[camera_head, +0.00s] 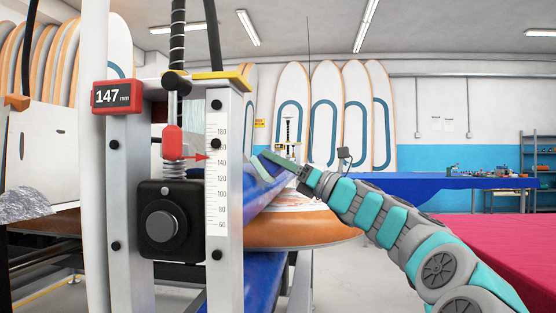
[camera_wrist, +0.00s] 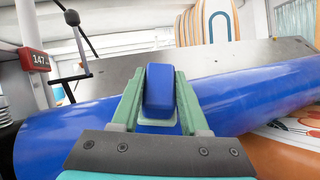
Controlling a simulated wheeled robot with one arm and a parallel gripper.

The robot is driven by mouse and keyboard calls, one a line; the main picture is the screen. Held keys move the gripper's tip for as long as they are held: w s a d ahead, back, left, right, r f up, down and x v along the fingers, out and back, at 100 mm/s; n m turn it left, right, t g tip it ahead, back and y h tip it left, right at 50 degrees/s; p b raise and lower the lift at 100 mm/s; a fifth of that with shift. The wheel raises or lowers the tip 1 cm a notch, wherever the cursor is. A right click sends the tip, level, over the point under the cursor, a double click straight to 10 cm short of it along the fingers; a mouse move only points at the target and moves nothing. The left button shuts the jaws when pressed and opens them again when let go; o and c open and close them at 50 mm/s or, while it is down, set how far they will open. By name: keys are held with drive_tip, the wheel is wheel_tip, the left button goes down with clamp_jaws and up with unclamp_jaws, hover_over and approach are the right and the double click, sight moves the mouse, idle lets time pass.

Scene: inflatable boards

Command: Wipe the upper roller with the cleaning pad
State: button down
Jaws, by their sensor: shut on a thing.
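My gripper (camera_wrist: 160,90) is shut on the cleaning pad (camera_wrist: 160,88), a blue block with a pale edge, held between green fingers. The upper roller (camera_wrist: 75,135) is a long blue cylinder that runs across the wrist view, behind and below the pad. The pad overlaps the roller there; I cannot tell whether they touch. In the head view, my gripper (camera_head: 283,161) is beside the blue roller (camera_head: 256,196), right of the machine's upright. The pad is not clear in that view.
A grey metal plate (camera_wrist: 240,58) lies behind the roller. The upright (camera_head: 226,250) carries a scale, a black knob (camera_head: 165,228) and a red display (camera_head: 117,96) reading 147 mm. An orange-edged board (camera_head: 300,232) lies below the roller. A pink-red table (camera_head: 490,245) stands at right.

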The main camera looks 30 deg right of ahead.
drive_tip(key=shift+w+a+f, duration=0.3)
drive_tip(key=shift+a+f, duration=0.15)
drive_tip(key=shift+a, duration=0.05)
idle(0.3)
drive_tip(key=shift+w+d+r+p, duration=0.2)
drive_tip(key=shift+w+p, duration=0.2)
drive_tip(key=shift+p, duration=0.25)
drive_tip(key=shift+w+d+p, duration=0.4)
drive_tip(key=shift+w+p, duration=0.1)
drive_tip(key=shift+p, duration=0.25)
drive_tip(key=shift+w+d+f+b, duration=0.2)
drive_tip(key=shift+w+f+b, duration=0.1)
drive_tip(key=shift+w+f, duration=0.05)
drive_tip(key=shift+w+d+r, duration=0.15)
drive_tip(key=shift+w+d, duration=0.2)
drive_tip(key=shift+w, duration=0.05)
drive_tip(key=shift+s, duration=0.1)
